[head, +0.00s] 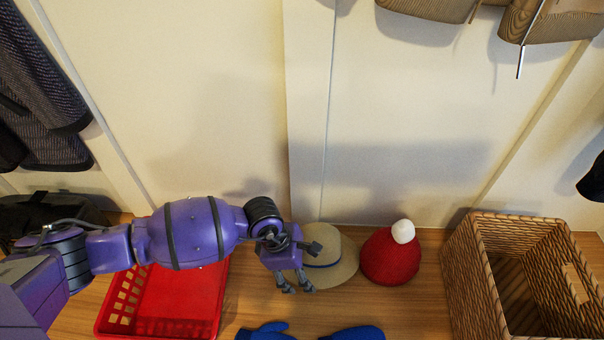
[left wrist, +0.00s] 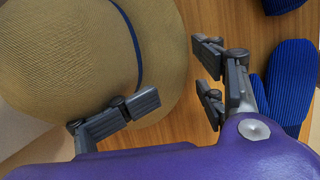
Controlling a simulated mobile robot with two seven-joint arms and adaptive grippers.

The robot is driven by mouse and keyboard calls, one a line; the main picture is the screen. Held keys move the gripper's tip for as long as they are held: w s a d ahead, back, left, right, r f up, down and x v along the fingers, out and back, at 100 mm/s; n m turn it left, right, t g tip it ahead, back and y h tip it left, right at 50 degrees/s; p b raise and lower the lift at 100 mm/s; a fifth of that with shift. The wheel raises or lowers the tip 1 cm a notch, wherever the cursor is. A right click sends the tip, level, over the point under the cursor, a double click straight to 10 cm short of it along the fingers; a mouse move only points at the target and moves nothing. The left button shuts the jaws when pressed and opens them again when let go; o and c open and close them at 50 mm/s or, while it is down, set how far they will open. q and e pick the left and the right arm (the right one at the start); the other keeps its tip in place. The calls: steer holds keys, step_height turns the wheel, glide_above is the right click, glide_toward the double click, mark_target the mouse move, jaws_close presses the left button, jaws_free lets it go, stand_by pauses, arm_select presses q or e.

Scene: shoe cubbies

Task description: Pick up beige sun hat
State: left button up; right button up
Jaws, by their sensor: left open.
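The beige sun hat (head: 337,266) with a blue band lies on the wooden shelf, between the red basket and the red beanie. My left gripper (head: 297,284) is at the hat's left front side and covers part of it. In the left wrist view the hat (left wrist: 75,60) fills the upper left. There the left gripper (left wrist: 178,103) is open, with one finger over the hat's brim and the other over bare wood beside it. Nothing is between the fingertips in a grip. My right gripper is in neither view.
A red basket (head: 103,318) stands under my left arm. A red beanie (head: 390,262) with a white pompom sits right of the hat. Blue mittens (head: 357,333) lie in front. A wicker basket (head: 463,262) stands at the right. Bare wood shows between beanie and wicker basket.

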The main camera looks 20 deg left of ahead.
arm_select(q)
steer(key=o, duration=0.4)
steer(key=shift+w+a, duration=0.1)
steer(key=shift+w, duration=0.35)
